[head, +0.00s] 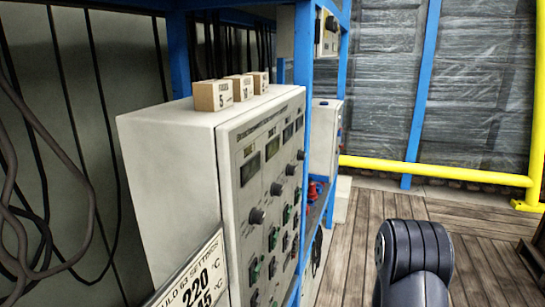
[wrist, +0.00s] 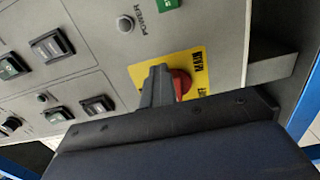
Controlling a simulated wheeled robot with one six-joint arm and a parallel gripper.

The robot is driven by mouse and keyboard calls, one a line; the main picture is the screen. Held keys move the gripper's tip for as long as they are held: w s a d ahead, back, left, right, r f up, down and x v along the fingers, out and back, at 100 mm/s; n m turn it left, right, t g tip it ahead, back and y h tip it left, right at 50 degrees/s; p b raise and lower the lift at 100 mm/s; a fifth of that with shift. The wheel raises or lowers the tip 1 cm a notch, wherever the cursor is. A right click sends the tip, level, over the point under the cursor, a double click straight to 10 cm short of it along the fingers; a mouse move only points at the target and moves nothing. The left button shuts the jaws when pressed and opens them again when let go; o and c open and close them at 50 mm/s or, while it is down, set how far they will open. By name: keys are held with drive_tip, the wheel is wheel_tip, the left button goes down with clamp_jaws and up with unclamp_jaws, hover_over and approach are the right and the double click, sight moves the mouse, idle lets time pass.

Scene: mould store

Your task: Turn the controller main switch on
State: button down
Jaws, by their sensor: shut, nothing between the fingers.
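The controller (head: 170,160) is a light grey cabinet on a blue rack in the head view, its front full of displays, knobs and switches. Its front panel fills the upper part of the wrist view. There, a red rotary switch (wrist: 184,84) sits on a yellow plate (wrist: 203,62) with black lettering, seen tilted. My gripper (wrist: 158,78) is shut and empty, its fingertips in front of the red switch and hiding its left part. I cannot tell whether they touch it, or which way the switch is turned. My gripper is not visible in the head view.
Small labelled boxes (head: 212,96) stand on the controller. A settings sign (head: 195,275) stands in front at left. Wooden floor (head: 370,225) is open at right.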

drive_tip(key=shift+s+a+f+p, duration=0.1)
drive_tip(key=shift+s+f+p, duration=0.1)
drive_tip(key=shift+f, duration=0.35)
drive_tip(key=shift+s+a+f+p, duration=0.1)
drive_tip(key=shift+f+p, duration=0.05)
drive_tip(key=shift+f, duration=0.4)
drive_tip(key=shift+w+d, duration=0.1)
drive_tip(key=p+v, duration=0.1)
drive_tip(key=v, duration=0.5)
drive_tip(key=shift+w+d+f, duration=0.2)
drive_tip(key=shift+w, duration=0.2)
